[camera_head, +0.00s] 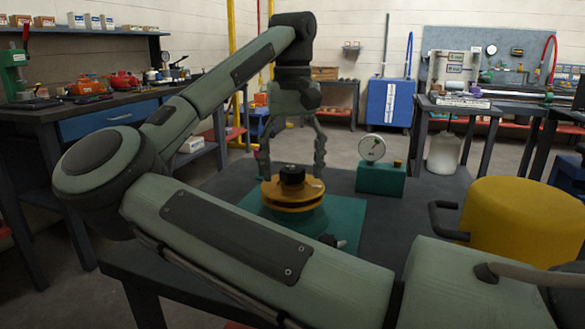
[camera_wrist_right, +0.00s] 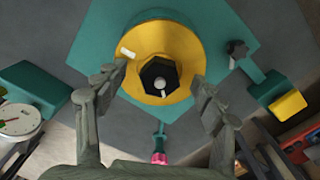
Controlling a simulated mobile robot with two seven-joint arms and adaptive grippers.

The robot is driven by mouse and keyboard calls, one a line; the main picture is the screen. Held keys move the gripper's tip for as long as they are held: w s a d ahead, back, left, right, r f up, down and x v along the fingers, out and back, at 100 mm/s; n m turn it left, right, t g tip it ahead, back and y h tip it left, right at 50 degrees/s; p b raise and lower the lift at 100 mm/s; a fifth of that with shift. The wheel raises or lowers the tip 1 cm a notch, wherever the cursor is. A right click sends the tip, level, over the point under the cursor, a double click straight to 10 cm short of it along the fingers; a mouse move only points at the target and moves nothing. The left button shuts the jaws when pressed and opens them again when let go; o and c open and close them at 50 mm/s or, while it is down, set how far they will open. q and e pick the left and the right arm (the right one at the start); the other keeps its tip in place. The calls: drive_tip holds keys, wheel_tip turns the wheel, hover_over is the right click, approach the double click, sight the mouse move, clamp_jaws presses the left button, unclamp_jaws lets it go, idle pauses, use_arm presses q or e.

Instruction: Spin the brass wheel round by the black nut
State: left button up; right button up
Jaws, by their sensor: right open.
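The brass wheel (camera_head: 300,198) lies flat on a teal base on the dark table. The black nut (camera_head: 292,175) stands at its centre. In the right wrist view the wheel (camera_wrist_right: 187,52) bears a white mark near its rim, and the six-sided nut (camera_wrist_right: 150,72) bears a white mark too. My right gripper (camera_head: 291,170) points down over the wheel. Its fingers are spread, one on each side of the nut. The right wrist view shows the open fingertips (camera_wrist_right: 160,78) apart from the nut, with nothing between them but the nut. My left gripper is not in view.
A teal box (camera_head: 381,180) with a round dial (camera_head: 372,148) stands on the table right of the wheel. A dark star knob (camera_wrist_right: 237,48) sits beside the wheel. My right arm crosses in front and hides part of the base. A large yellow drum-like body (camera_head: 525,215) stands right.

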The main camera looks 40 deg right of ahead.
drive_tip(key=n, duration=0.5)
drive_tip(key=shift+b, duration=0.3)
drive_tip(key=n, duration=0.6)
drive_tip(key=shift+b, duration=0.3)
